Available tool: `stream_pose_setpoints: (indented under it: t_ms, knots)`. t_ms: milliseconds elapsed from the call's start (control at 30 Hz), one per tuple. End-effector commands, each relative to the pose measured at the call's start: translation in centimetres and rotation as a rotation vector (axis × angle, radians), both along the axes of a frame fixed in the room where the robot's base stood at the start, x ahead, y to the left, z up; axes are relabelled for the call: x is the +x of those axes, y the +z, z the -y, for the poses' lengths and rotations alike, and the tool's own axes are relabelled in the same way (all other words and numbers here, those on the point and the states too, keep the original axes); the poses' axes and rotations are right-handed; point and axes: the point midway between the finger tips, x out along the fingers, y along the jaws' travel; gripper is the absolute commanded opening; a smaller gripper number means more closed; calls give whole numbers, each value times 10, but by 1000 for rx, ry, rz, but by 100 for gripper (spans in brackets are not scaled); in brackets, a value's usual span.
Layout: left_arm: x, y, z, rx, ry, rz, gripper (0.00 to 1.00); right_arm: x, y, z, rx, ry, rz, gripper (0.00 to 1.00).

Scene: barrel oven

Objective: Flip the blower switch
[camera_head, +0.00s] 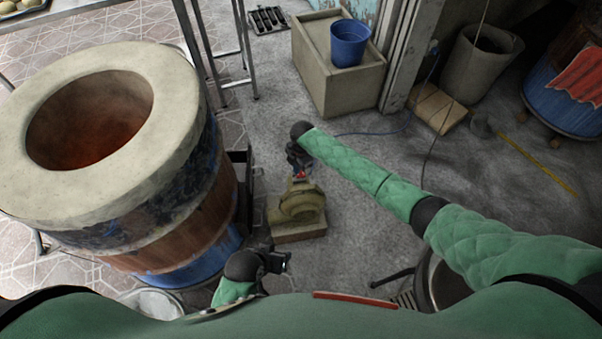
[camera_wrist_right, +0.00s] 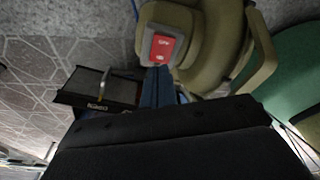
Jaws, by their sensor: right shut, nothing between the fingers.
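The olive-tan blower (camera_head: 300,204) stands on a low block on the floor, to the right of the barrel oven (camera_head: 160,200). In the right wrist view the blower body (camera_wrist_right: 210,70) carries a grey box with a red switch plate (camera_wrist_right: 165,48). Small white lettering on the plate is too blurred to read surely. My right gripper (camera_head: 299,172) points down at the blower's far side. Its shut, empty fingers (camera_wrist_right: 157,86) lie just below the red plate in the wrist view; contact cannot be told. My left gripper (camera_head: 283,262) hangs near the oven's base, its fingers unclear.
A dark box with a metal handle (camera_wrist_right: 105,85) sits beside the blower in the wrist view. A blue bucket (camera_head: 350,42) stands on a tan block (camera_head: 340,85) at the back. A thin cord (camera_head: 370,132) crosses the floor. Bare floor lies right of the blower.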

Motion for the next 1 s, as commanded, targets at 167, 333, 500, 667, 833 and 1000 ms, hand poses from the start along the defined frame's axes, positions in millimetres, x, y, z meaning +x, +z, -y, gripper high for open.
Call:
stream_pose_setpoints:
  t_ms: [167, 333, 500, 667, 833, 1000]
  knots:
    - [0, -1, 0, 0, 1, -1, 42, 0, -1, 0, 0, 0, 0, 0]
    - [0, -2, 0, 0, 1, -1, 42, 0, -3, 0, 0, 0, 0, 0]
    - [0, -3, 0, 0, 0, 0, 42, 0, -5, 0, 0, 0, 0, 0]
    - [0, -4, 0, 0, 0, 0, 42, 0, -7, 0, 0, 0, 0, 0]
    - [0, -6, 0, 0, 0, 0, 42, 0, -9, 0, 0, 0, 0, 0]
    - [0, -7, 0, 0, 0, 0, 42, 0, -11, 0, 0, 0, 0, 0]
